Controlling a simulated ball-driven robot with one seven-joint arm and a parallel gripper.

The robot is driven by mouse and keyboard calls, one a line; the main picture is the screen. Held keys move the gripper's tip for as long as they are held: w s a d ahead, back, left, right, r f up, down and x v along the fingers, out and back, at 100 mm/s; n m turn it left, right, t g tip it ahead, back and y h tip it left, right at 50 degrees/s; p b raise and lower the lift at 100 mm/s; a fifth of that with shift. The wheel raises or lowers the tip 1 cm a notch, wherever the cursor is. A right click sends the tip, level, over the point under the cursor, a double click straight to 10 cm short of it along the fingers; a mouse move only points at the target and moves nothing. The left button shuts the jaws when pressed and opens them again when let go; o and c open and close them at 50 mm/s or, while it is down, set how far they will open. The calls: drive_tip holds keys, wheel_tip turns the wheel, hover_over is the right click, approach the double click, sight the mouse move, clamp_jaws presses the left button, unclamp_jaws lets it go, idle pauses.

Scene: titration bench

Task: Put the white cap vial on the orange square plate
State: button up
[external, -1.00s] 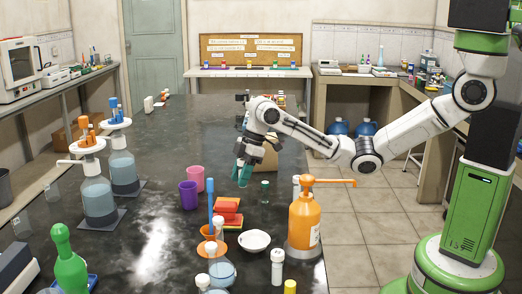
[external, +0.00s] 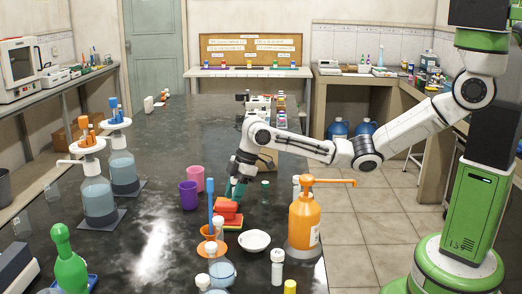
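A white cap vial (external: 277,266) stands upright near the front edge of the black bench, below the orange pump bottle. Another white-topped item (external: 296,184) is partly hidden behind that bottle. A stack of small red and orange square pieces (external: 228,214) lies mid-bench; I cannot tell for certain which one is the orange square plate.
An orange pump bottle (external: 304,222), white bowl (external: 255,241), purple cup (external: 188,195), pink cup (external: 196,178) and green-capped vial (external: 265,185) surround the area. Flasks (external: 221,272) and a yellow-capped item (external: 290,287) stand in front. The bench's left middle is clear.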

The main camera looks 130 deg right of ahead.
drive_tip(key=o, duration=0.4)
drive_tip(key=shift+r, duration=0.1)
drive_tip(key=v, duration=1.2)
drive_tip(key=shift+r, duration=0.1)
